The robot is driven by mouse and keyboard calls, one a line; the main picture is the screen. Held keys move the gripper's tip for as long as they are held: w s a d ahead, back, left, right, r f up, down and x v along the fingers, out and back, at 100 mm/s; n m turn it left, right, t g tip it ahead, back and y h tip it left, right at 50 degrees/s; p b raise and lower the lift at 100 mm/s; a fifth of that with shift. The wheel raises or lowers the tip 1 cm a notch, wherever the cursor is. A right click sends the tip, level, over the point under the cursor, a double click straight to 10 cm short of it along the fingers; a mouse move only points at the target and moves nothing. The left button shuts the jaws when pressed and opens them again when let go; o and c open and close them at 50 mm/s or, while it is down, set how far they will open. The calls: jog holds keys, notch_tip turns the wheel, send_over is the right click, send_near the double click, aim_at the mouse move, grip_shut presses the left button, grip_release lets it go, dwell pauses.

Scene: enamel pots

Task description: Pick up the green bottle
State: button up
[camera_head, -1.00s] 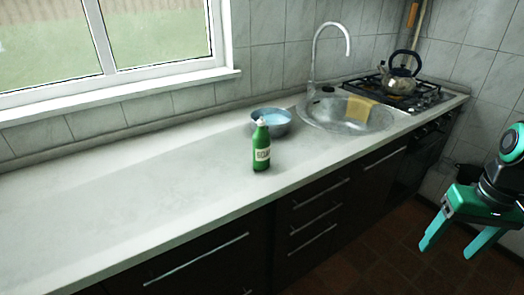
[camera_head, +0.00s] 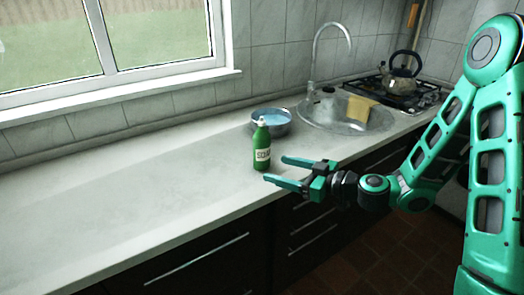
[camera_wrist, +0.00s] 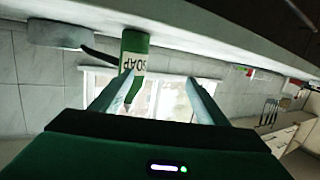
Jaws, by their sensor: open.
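In the wrist view, the picture is upside down and the bottle (camera_wrist: 133,62) shows beyond the open fingers, nearer the left finger. My gripper (camera_wrist: 150,90) does not touch it as far as I can tell.
The countertop left of the bottle is clear.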

aim_at(267, 146)
jog(key=w+m+t, duration=0.1)
jog(key=w+t, duration=0.1)
jog(key=w+d+r+m+t, duration=0.1)
jog(key=w, duration=0.1)
jog(key=shift+m+t, duration=0.3)
jog(key=shift+t, duration=0.1)
jog(key=shift+w, duration=0.25)
jog(key=x, duration=0.4)
jog(key=shift+w+a, duration=0.2)
jog(key=shift+a, duration=0.1)
jog(key=x, duration=0.5)
jog(key=shift+d+r, duration=0.1)
jog(key=shift+r, duration=0.2)
jog(key=shift+w+a, duration=0.3)
jog(key=shift+w, duration=0.05)
jog(key=c, duration=1.4)
jog(key=shift+o, duration=0.2)
